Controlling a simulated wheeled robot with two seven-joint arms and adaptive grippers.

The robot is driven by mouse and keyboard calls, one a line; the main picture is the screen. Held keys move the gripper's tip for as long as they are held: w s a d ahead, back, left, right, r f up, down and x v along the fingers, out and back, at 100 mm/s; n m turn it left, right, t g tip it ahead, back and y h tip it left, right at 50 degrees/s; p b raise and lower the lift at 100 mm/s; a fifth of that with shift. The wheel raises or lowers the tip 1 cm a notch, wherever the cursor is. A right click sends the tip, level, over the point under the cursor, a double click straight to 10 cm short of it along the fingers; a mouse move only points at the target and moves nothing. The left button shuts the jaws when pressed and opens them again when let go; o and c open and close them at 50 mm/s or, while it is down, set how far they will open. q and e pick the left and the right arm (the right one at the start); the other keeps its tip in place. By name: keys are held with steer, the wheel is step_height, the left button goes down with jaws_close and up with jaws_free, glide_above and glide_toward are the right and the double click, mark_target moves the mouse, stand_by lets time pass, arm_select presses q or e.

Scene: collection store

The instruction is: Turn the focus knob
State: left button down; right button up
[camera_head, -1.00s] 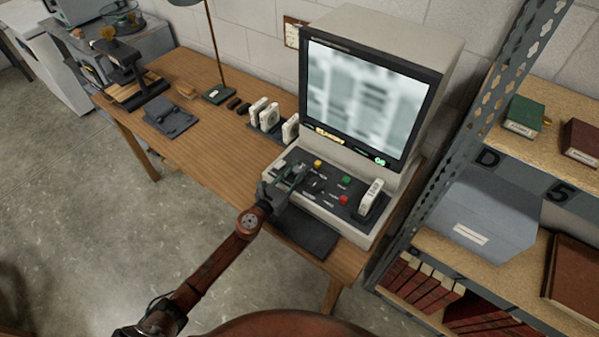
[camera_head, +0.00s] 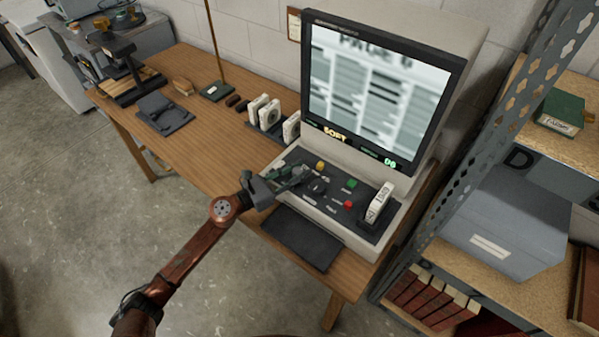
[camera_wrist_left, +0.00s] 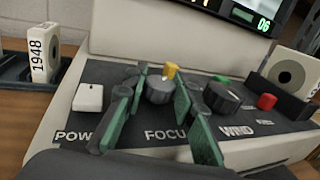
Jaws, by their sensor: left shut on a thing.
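The focus knob (camera_wrist_left: 158,89) is a dark round knob with a pale mark, above the "FOCUS" label in the left wrist view. My left gripper (camera_wrist_left: 160,95) is shut on it, with green-padded fingers on both sides. In the head view my left gripper (camera_head: 293,178) reaches the control panel from the left and mostly hides the knob. The reader's screen (camera_head: 374,88) shows a blurred page with "PAGE 6" at the top. Amber letters reading "SOFT" (camera_head: 336,134) glow below it. My right gripper is not in view.
The wind knob (camera_wrist_left: 221,96) stands close to the right of my fingers. A white power switch (camera_wrist_left: 88,97) is on the left, and yellow (camera_wrist_left: 170,71) and red (camera_wrist_left: 267,102) buttons are nearby. A metal shelf (camera_head: 480,150) stands right of the reader.

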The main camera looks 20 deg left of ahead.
arm_select(q)
steer(key=shift+d+f, duration=0.1)
stand_by(0.3)
steer(key=c, duration=1.8)
jaws_free()
steer(key=shift+c, duration=0.2)
steer(key=shift+s, duration=0.15)
steer(key=v, duration=1.2)
steer(key=shift+w, duration=0.2)
